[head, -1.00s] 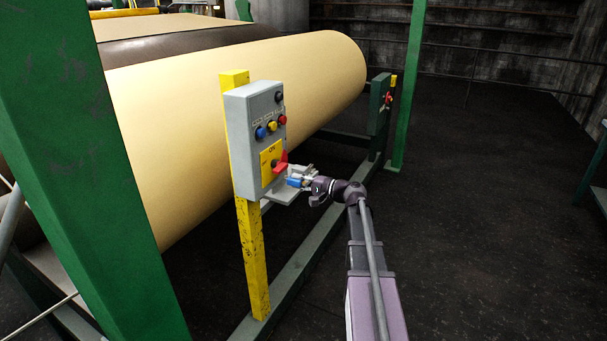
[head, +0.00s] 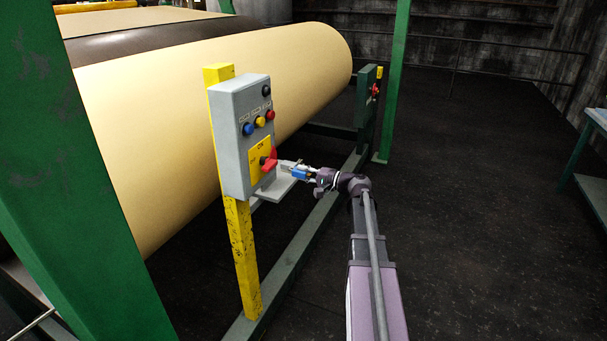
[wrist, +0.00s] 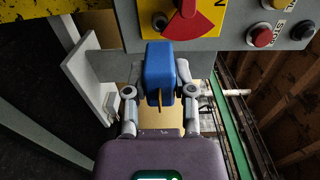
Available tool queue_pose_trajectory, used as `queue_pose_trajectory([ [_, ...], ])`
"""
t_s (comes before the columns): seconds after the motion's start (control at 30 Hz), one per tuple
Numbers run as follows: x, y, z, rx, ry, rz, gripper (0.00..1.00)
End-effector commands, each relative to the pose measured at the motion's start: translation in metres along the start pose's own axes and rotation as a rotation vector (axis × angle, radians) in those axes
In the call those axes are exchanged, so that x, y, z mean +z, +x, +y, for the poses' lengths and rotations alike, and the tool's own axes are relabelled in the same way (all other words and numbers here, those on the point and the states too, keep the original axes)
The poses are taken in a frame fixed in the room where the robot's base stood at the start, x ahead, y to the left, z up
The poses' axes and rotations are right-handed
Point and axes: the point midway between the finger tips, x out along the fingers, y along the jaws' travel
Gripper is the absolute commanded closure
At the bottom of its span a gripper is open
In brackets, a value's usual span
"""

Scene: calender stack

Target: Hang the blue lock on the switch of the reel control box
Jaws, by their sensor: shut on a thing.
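The grey reel control box (head: 228,130) is mounted on a yellow post. Its red switch (head: 269,164) sits on a yellow plate low on the front; in the wrist view the switch (wrist: 185,24) is at the top, just beyond the lock. My gripper (wrist: 160,78) is shut on the blue lock (wrist: 158,62), with a finger on each side of its body. A thin brass-coloured piece sticks out of the lock toward me. The shackle is hidden behind the lock body. In the head view the lock (head: 300,174) is just right of the switch, with a gap between them.
A small grey shelf (head: 284,188) juts out under the box; it also shows at the left of the wrist view (wrist: 92,85). A large tan roll (head: 160,120) lies behind. A green column (head: 60,140) stands at left.

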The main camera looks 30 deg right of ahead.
Motion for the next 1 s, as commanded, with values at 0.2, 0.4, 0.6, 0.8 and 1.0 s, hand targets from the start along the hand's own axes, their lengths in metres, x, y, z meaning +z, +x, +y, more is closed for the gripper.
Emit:
queue_pose_trajectory([
  [0.2,-0.001,0.01,0.0,0.0,0.0,0.0,1.0],
  [0.4,0.0,0.022,0.0,0.0,0.0,-0.001,1.0],
  [0.6,-0.001,0.032,0.0,0.0,0.0,0.0,1.0],
  [0.8,0.0,0.038,0.0,0.0,0.0,0.001,1.0],
  [1.0,0.0,0.038,0.0,0.0,0.0,0.001,1.0],
])
